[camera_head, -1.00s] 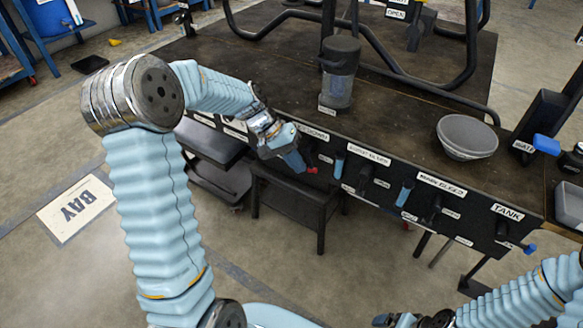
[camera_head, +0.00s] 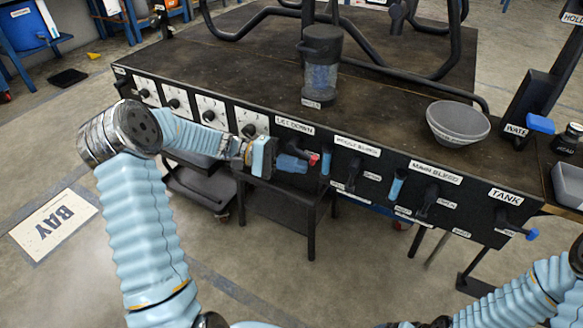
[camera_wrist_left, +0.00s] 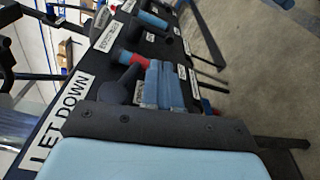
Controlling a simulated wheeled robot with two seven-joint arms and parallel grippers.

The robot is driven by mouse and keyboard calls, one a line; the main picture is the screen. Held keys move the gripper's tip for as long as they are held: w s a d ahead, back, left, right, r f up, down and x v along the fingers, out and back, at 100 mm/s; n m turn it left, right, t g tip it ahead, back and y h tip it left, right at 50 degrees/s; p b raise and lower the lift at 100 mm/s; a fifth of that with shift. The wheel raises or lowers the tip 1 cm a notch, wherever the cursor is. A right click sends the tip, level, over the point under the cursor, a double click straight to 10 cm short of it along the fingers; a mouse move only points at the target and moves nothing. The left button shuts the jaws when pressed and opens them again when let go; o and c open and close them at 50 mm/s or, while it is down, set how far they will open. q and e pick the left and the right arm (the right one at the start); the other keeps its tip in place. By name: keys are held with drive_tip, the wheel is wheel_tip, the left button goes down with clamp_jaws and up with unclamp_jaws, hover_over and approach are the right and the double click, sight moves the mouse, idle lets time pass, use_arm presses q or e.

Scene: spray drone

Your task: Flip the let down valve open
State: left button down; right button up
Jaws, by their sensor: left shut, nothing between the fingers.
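The let down valve (camera_head: 313,160) is on the front panel below the LET DOWN label (camera_head: 294,126). Its red-tipped handle shows just past the end of my left gripper (camera_head: 295,164). In the left wrist view the valve's dark body (camera_wrist_left: 118,88) and red part lie beside my blue fingers (camera_wrist_left: 164,84). The fingers are together with nothing between them. They are close to the valve; I cannot tell whether they touch it. The gripper hides part of the valve in the head view. My right arm comes in at the lower right, its gripper out of view.
The panel (camera_head: 470,212) carries more valves to the right, under the middle label, MAIN BLEED (camera_head: 436,172) and TANK (camera_head: 507,197). Several gauges (camera_head: 210,109) sit to the left. A clear canister (camera_head: 321,75) and a grey bowl (camera_head: 458,123) stand on the bench. A dark stand (camera_head: 290,185) is below.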

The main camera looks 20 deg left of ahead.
use_arm(q)
drive_tip(key=shift+d+r+h, duration=0.35)
drive_tip(key=shift+d+h, duration=0.1)
drive_tip(key=shift+h, duration=0.35)
use_arm(e)
drive_tip(key=shift+f, duration=0.15)
use_arm(q)
drive_tip(key=shift+d, duration=0.1)
use_arm(e)
drive_tip(key=shift+f, duration=0.1)
